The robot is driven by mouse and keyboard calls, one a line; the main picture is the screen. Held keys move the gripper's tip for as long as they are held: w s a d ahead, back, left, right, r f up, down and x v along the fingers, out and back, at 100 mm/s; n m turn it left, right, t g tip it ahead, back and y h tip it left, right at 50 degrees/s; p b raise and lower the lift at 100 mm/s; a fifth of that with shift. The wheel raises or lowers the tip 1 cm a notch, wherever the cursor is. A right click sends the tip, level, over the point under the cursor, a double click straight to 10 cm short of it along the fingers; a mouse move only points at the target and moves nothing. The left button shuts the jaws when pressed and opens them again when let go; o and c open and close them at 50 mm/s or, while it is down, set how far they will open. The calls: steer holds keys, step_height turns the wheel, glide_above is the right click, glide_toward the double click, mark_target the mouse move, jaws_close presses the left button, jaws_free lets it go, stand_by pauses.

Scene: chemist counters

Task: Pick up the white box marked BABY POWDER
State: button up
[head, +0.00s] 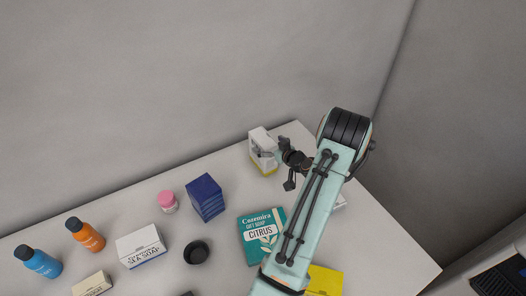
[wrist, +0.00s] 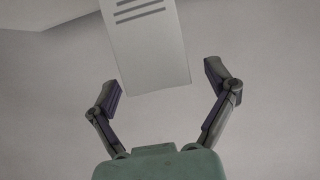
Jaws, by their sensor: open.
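A white box with a yellow lower edge (head: 261,140) stands near the far edge of the counter in the head view; its lettering is too small to read, so I cannot confirm BABY POWDER. My gripper (head: 288,160) is just to its right, partly overlapping it in the picture. In the wrist view my gripper (wrist: 166,84) is open, with its two fingers wide apart. A white box face with grey printed lines (wrist: 148,45) shows ahead, between and beyond the fingertips. The fingers do not appear to touch it.
A yellow item (head: 325,281) is beside my arm.

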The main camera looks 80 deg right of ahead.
steer(key=shift+x, duration=1.65)
steer(key=c, duration=1.1)
steer(key=shift+c, duration=0.2)
